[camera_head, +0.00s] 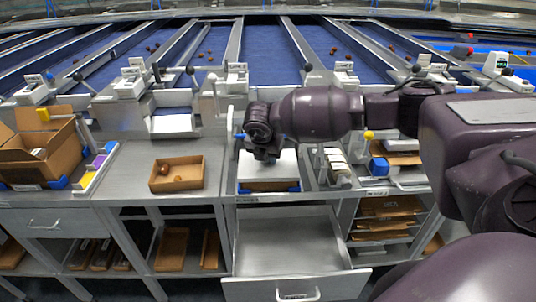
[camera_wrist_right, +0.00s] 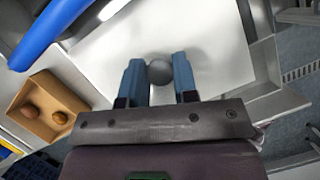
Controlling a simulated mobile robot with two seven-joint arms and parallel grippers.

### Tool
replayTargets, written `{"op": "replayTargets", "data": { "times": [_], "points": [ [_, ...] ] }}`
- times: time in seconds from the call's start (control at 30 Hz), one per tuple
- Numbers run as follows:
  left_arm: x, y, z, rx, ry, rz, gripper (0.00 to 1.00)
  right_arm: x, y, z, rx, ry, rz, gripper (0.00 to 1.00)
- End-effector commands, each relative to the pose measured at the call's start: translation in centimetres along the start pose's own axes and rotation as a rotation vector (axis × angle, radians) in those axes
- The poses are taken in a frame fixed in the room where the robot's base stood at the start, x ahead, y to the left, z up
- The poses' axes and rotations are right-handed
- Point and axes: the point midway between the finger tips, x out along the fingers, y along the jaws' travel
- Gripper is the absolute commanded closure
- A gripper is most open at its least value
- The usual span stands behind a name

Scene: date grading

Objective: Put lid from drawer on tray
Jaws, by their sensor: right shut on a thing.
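My right gripper (camera_head: 264,156) is over the middle of the bench. In the right wrist view, its two blue fingers (camera_wrist_right: 160,82) are on either side of a round grey knob (camera_wrist_right: 159,71) on a broad white lid (camera_wrist_right: 210,45). The gripper is shut on this knob. In the head view, the white lid (camera_head: 284,165) lies above a brown tray (camera_head: 268,186); I cannot tell whether it rests on the tray. The drawer (camera_head: 288,240) below the bench is pulled open and looks empty. My left gripper is not in view.
A small cardboard tray (camera_head: 156,184) with two brown dates stands to the left, with clear bench around it. A large open carton (camera_head: 60,150) is at far left. White upright items (camera_head: 337,163) and a blue box (camera_head: 378,167) are on the right.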

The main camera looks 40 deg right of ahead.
Motion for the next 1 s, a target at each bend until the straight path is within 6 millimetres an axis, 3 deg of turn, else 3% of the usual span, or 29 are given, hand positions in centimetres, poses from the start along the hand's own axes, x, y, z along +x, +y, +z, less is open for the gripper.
{"op": "replayTargets", "data": {
  "times": [1.0],
  "points": [
    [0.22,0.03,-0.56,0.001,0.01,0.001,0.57,0.43,-0.03,-0.15,0.001,0.0,-0.001,0.95]
  ]
}}
